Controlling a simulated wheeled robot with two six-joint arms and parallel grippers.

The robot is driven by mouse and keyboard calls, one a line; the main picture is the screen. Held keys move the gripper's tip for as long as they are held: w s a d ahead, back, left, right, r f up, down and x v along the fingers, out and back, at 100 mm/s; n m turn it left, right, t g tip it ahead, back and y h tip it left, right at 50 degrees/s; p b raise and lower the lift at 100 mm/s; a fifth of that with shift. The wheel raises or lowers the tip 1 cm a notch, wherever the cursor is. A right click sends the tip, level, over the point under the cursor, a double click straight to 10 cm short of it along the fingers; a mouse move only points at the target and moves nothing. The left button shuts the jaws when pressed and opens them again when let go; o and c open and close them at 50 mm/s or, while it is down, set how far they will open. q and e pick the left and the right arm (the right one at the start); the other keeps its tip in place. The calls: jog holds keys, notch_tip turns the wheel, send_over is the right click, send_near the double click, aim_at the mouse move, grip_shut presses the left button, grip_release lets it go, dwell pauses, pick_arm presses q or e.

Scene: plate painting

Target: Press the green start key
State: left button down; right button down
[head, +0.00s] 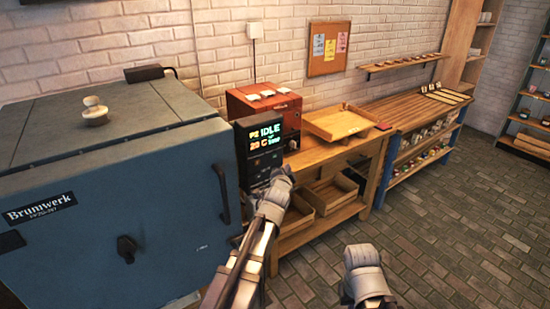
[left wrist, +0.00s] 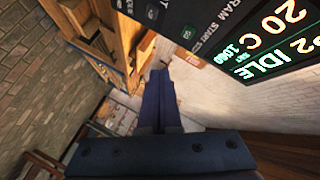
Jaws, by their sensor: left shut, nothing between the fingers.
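The dark controller panel (head: 260,150) stands at the right side of the blue kiln and its display reads IDLE and 20 C. In the left wrist view the panel's lit display (left wrist: 275,40) is at the upper right. The small green key (left wrist: 188,32) sits beside the START lettering, with an orange-red key (left wrist: 195,61) next to it. My left gripper (left wrist: 160,75) is shut and empty, its fingertips below the keys in the picture and seemingly apart from them. In the head view my left gripper (head: 284,174) is in front of the panel's lower edge.
The blue kiln (head: 110,200) fills the left, with a handle (head: 221,190) near the panel. A wooden bench (head: 345,150) with a tray (head: 336,122) and a red box (head: 264,105) stands behind the panel. The brick floor (head: 450,230) at right is clear.

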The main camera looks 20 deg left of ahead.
pick_arm(q)
jog(key=shift+w+a, duration=0.8)
jog(key=shift+a, duration=0.2)
jog(key=shift+w+a, duration=0.75)
jog(key=shift+a, duration=0.2)
dwell(0.7)
jog(key=shift+w+a, duration=0.25)
jog(key=shift+a, duration=0.05)
jog(key=shift+w+a, duration=0.2)
jog(key=shift+a, duration=0.1)
dwell(0.8)
jog(key=shift+s+d, duration=0.5)
jog(key=shift+d, duration=0.1)
jog(key=shift+d, duration=0.1)
jog(key=shift+s+d, duration=0.75)
jog(key=shift+d, duration=0.2)
jog(key=shift+s+d, duration=0.75)
jog(key=shift+d, duration=0.2)
